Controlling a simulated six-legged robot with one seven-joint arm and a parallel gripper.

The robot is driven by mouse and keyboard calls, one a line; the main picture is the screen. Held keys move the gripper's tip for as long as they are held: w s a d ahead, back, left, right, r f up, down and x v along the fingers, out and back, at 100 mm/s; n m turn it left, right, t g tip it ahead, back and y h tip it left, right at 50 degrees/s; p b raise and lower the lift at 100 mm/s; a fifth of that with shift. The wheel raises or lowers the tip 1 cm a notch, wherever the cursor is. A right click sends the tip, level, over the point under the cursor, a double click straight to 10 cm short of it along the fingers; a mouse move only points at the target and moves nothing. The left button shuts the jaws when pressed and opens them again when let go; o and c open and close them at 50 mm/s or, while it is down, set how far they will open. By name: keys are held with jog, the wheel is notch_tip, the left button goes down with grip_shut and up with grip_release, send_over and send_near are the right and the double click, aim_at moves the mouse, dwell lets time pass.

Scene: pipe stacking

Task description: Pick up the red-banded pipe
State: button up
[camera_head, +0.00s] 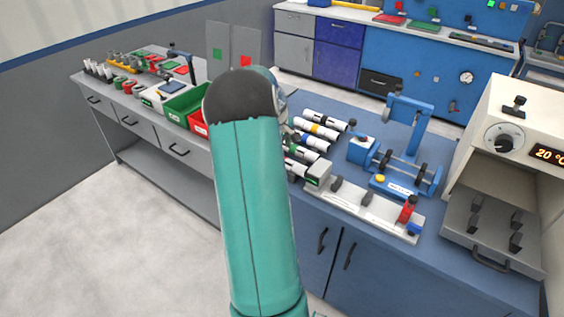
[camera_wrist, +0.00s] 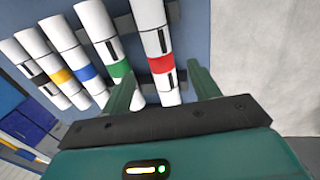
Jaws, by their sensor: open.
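The red-banded pipe (camera_wrist: 160,63) is white with a red band and dark slots, and lies on the rack in the wrist view. My gripper (camera_wrist: 160,72) is open, with one finger on each side of this pipe. The left finger overlaps the green-banded pipe (camera_wrist: 118,69) in the picture. I cannot tell whether either finger touches a pipe. In the head view my arm hides most of the gripper and part of the red-banded pipe.
Blue-banded (camera_wrist: 87,72), yellow-banded (camera_wrist: 62,76) and black-banded (camera_wrist: 40,79) pipes lie in a row to the left. In the head view, a blue fixture (camera_head: 408,140) and an oven-like box (camera_head: 510,130) stand right of the pipes.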

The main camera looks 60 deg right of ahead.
jog(key=f, duration=0.2)
jog(key=d+f, duration=0.1)
jog(key=f, duration=0.2)
jog(key=shift+f, duration=0.25)
jog(key=shift+w, duration=0.1)
jog(key=c, duration=1.1)
jog(key=shift+r, duration=0.1)
